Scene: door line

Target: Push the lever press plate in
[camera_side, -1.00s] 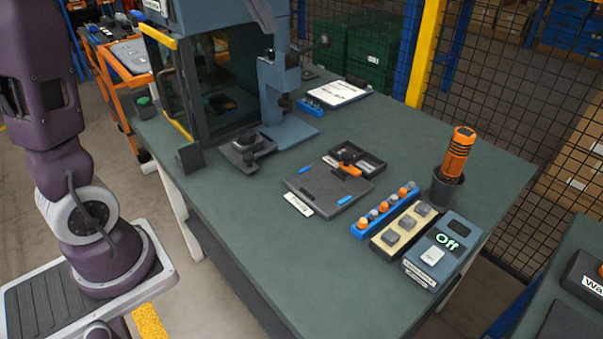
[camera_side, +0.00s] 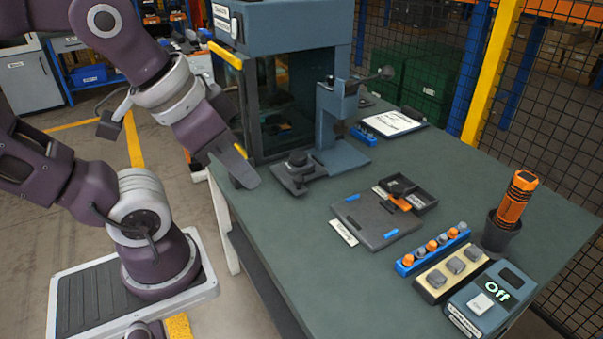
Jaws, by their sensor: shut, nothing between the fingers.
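The lever press (camera_side: 338,135) is a blue-grey stand with a lever and dark ball knob at its upper right. Its plate (camera_side: 291,180), dark grey with a black round knob on top, sticks out to the left of the press base, low on the bench. My gripper (camera_side: 250,182) is at the end of the purple arm, near the bench's left edge, to the left of the plate. A gap shows between them. The gripper looks shut and empty, though its fingers are hard to make out.
A glass-fronted cabinet (camera_side: 285,20) with a yellow-handled door stands behind the gripper. Bare bench lies in front.

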